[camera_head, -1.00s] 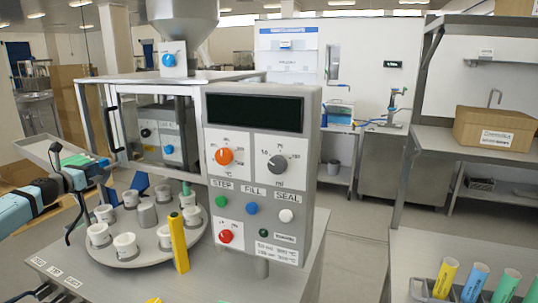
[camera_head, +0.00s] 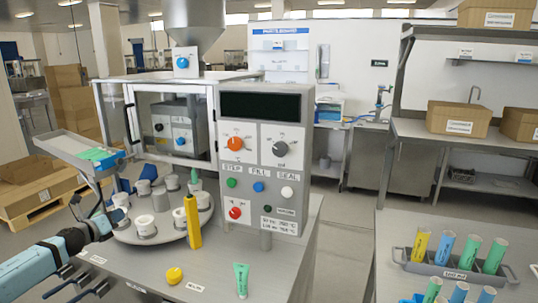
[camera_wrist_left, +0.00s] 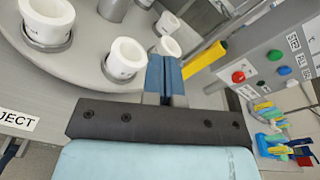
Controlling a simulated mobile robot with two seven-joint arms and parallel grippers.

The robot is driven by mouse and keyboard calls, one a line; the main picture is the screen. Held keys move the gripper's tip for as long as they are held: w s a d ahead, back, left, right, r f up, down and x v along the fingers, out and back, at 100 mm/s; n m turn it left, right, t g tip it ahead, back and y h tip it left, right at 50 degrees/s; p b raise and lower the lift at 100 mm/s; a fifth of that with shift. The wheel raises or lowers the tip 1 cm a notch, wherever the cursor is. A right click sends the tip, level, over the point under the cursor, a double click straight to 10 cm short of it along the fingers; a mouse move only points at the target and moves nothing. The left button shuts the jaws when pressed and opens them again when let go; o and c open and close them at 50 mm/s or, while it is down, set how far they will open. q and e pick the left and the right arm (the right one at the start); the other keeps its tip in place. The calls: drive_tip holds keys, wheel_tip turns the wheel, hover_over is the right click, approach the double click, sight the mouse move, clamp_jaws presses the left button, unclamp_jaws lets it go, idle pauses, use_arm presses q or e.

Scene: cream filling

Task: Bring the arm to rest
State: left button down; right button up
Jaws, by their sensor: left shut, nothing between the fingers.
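My left gripper (camera_head: 106,218) is at the left in the head view, beside the front left of the round turntable (camera_head: 150,237). In the left wrist view its blue fingers (camera_wrist_left: 164,77) are together with nothing held. Several white cups (camera_head: 145,226) stand in holders around the turntable; cups also show beyond the fingers in the left wrist view (camera_wrist_left: 124,60). I cannot see contact between gripper and cups. My right gripper is not in view.
The filling machine's panel (camera_head: 263,165) and a yellow post (camera_head: 193,222) stand right of the turntable. A yellow cap (camera_head: 174,275) and a green tube (camera_head: 241,281) are on the table's front. A grey rack (camera_head: 455,272) of coloured tubes is on the right table.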

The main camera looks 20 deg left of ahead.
use_arm(q)
drive_tip(key=s+d+f+n+g+h+p, duration=0.1)
drive_tip(key=s+d+f+n+p, duration=0.1)
drive_tip(key=s+d+f+n, duration=0.6)
drive_tip(key=s+d+f+n+g+p, duration=0.1)
drive_tip(key=s+d+f+n, duration=0.3)
drive_tip(key=d, duration=0.8)
drive_tip(key=s+d+f+n+g+h+p, duration=0.1)
drive_tip(key=s+d+f+n+p, duration=0.1)
drive_tip(key=s+d+f, duration=0.5)
drive_tip(key=s+d+n+g+p, duration=0.3)
drive_tip(key=s+d+n, duration=1.1)
drive_tip(key=s+d, duration=0.3)
drive_tip(key=d, duration=0.3)
drive_tip(key=shift+r, duration=0.25)
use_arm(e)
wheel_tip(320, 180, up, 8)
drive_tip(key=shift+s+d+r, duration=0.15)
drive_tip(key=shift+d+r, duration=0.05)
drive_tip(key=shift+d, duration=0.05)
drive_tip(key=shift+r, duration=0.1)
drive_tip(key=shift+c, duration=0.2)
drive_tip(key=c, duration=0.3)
use_arm(q)
drive_tip(key=shift+a, duration=0.15)
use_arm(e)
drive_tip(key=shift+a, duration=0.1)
